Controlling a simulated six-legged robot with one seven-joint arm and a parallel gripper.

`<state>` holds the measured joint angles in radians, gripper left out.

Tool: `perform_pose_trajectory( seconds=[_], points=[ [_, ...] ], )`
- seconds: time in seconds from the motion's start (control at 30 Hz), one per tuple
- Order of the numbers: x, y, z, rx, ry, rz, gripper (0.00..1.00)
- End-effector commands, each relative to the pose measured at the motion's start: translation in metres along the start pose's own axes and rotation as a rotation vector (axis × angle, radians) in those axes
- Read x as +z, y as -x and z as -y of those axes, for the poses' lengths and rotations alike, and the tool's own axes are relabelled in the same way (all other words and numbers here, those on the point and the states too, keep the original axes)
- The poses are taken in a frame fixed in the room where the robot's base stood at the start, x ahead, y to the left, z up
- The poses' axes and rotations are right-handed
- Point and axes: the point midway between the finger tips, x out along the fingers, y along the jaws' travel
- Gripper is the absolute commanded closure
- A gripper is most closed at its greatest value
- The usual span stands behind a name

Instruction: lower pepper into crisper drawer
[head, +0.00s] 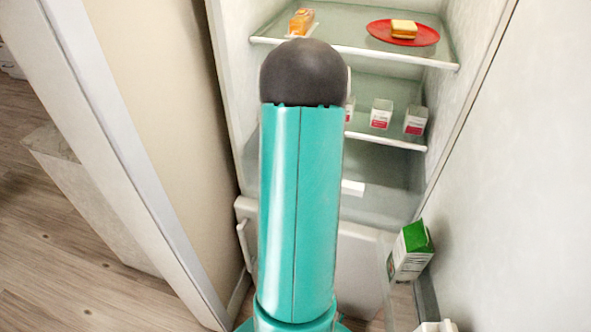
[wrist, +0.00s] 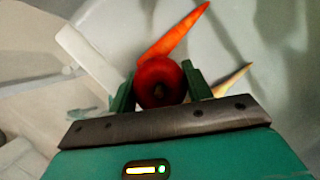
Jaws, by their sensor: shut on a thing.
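A round red pepper (wrist: 160,84) with a dark stem spot shows in the wrist view. My gripper (wrist: 160,88) is shut on it, one green finger at each side. Below or beyond it is a pale surface that looks like the inside of the crisper drawer (wrist: 260,38). An orange carrot (wrist: 178,36) lies there, just past the pepper in the picture. A thin pale root vegetable (wrist: 233,80) lies to the right, partly behind the finger. How far the pepper is above the surface I cannot tell. In the head view my arm hides the gripper and pepper.
The open fridge has an upper shelf (head: 350,42) with a red plate (head: 375,32) and food on it. Small cartons (head: 381,114) stand on the shelf below. A green and white carton (head: 411,250) is at the right. A wall closes the right side.

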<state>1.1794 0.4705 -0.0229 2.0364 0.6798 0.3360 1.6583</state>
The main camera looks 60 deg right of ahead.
Motion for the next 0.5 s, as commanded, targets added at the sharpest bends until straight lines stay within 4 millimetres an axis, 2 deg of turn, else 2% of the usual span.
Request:
perform_pose_trajectory(
  seconds=[0.03, 0.07, 0.17, 0.5],
  points=[
    [0.0001, 0.0001, 0.0000, 0.000, 0.000, 0.000, 0.72],
    [0.0001, 0.0001, 0.0000, 0.000, 0.000, 0.000, 0.45],
    [0.0001, 0.0002, 0.0000, 0.000, 0.000, 0.000, 0.25],
    [0.0011, 0.0021, 0.0003, -0.001, 0.000, 0.001, 0.25]
  ],
)
